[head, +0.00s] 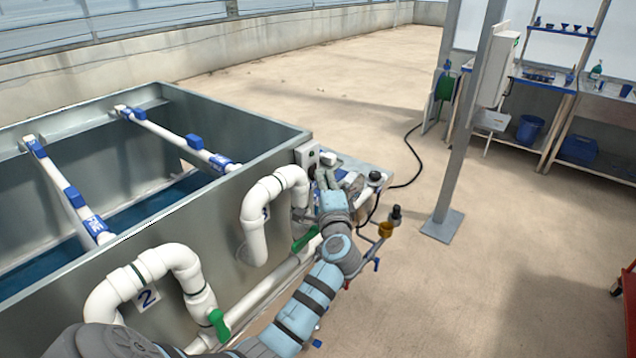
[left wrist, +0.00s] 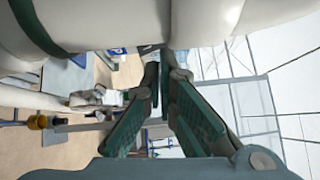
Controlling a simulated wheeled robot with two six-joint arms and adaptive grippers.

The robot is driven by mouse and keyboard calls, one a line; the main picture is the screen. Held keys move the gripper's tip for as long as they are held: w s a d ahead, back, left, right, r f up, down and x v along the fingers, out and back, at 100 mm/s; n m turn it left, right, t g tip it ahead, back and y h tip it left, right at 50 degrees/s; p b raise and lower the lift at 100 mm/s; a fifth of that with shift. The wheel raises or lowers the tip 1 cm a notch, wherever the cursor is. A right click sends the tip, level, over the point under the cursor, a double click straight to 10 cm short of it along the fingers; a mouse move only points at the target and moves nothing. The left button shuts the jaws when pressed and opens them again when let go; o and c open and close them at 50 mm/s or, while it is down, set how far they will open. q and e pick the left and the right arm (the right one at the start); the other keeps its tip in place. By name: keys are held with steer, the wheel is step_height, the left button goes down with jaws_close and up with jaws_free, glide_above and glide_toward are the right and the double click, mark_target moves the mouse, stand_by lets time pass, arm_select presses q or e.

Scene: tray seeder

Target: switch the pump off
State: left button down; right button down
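A small grey box with a dark front (head: 308,156), which looks like a switch box, sits at the tank's near right corner. Its switch position is too small to tell. Pump fittings stand on a plate (head: 376,178) beside it, partly hidden by my arm. My left gripper (head: 318,178) is just below and right of the box, beside the white pipe bend. In the left wrist view its fingers (left wrist: 163,72) converge at the tips, with nothing visible held between them. Whether it touches the box cannot be told. My right gripper is not in view.
The metal tank (head: 190,235) fills the left side, with white pipes (head: 256,215) and green valve handles (head: 218,324) on its front. A brass-coloured cup fitting (head: 386,230) sticks out right of my arm. A grey post (head: 463,130) stands farther right; floor between is clear apart from a black hose.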

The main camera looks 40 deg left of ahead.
arm_select(q)
steer(key=v, duration=1.2)
steer(key=shift+s, duration=0.15)
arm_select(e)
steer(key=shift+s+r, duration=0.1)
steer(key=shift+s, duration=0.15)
arm_select(q)
steer(key=shift+d+r, duration=0.1)
